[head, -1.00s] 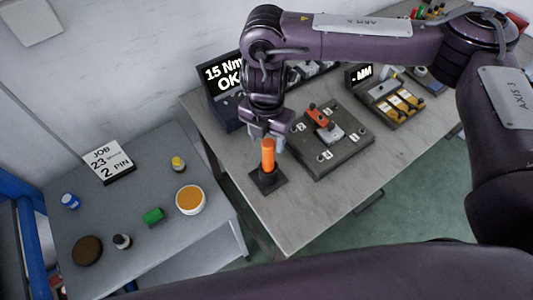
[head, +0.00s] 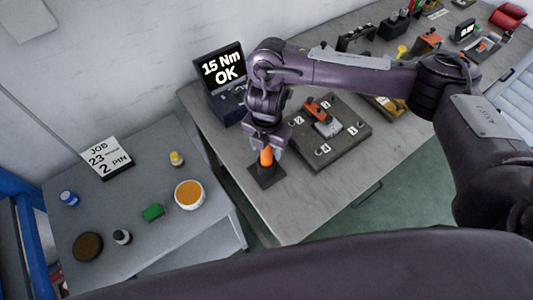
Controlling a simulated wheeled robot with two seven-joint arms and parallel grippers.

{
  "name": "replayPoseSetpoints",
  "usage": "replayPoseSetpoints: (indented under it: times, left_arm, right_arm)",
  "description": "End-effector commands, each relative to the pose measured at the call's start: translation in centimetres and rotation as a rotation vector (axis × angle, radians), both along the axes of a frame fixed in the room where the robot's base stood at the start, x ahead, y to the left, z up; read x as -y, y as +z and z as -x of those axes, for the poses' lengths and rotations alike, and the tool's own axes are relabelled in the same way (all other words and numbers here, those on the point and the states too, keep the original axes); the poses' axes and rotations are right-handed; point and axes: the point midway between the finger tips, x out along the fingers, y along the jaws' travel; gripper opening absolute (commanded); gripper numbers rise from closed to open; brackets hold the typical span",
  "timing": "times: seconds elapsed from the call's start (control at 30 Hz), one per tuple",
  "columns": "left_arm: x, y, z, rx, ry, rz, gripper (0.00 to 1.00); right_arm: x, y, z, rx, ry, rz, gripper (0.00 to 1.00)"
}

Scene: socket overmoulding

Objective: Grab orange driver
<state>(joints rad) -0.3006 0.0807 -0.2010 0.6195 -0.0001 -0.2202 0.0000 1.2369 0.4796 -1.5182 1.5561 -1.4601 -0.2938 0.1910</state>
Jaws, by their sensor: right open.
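The orange driver (head: 266,157) stands upright in a dark square holder (head: 267,176) near the left end of the workbench. My right gripper (head: 265,147) points down over it, with its open fingers around or beside the upper part of the handle. I cannot tell whether the fingers touch it. The driver's lower end is hidden in the holder. My left gripper is not in view.
A dark numbered fixture plate (head: 345,150) with an orange clamp (head: 319,108) lies just right of the holder. A torque display (head: 220,72) stands behind. A grey side table (head: 140,243) at left holds jars and a job sign (head: 107,157).

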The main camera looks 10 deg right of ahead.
Motion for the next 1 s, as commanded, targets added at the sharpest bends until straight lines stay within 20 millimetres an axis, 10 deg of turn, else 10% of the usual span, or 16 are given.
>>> replayPoseSetpoints:
  times: [0.47,1.0]
  left_arm:
    - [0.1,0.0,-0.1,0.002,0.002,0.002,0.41]
    - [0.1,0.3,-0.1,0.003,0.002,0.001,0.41]
  right_arm:
    - [0.0,0.0,0.0,0.0,0.0,0.0,0.0]
    - [-0.1,1.6,-0.2,0.005,0.003,-0.001,0.0]
